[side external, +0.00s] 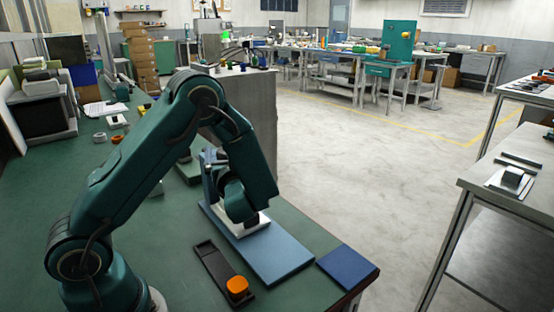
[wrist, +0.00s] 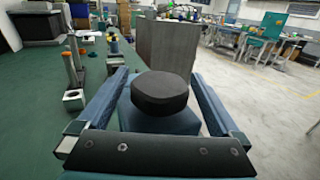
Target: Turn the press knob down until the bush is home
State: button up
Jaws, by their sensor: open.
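A black round knob (wrist: 160,92) sits above a blue block in the middle of the wrist view. It looks like the press knob. My gripper (wrist: 160,80) is open, with a blue bar on each side of the knob. Gaps show between the knob and both bars. In the side external view, my wrist (side external: 238,203) hangs over the blue base plate (side external: 285,262) and hides much of the press, whose blue upright (side external: 208,178) shows behind it. I cannot make out the bush in either view.
A black tray (side external: 212,258) with an orange round piece (side external: 237,287) lies in front of the base plate. A dark blue mat (side external: 347,265) lies by the bench's right edge. Upright posts (wrist: 73,62) stand to the left in the wrist view. A grey cabinet (wrist: 168,50) stands beyond.

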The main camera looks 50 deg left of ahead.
jog(key=shift+v, duration=1.65)
jog(key=shift+w+a+r+g, duration=0.1)
jog(key=shift+w+a+g, duration=0.1)
jog(key=shift+a, duration=0.35)
jog(key=shift+w+a+g, duration=0.1)
jog(key=shift+w+a, duration=0.15)
jog(key=shift+a, duration=0.3)
jog(key=c, duration=1.4)
jog(key=shift+o, duration=0.2)
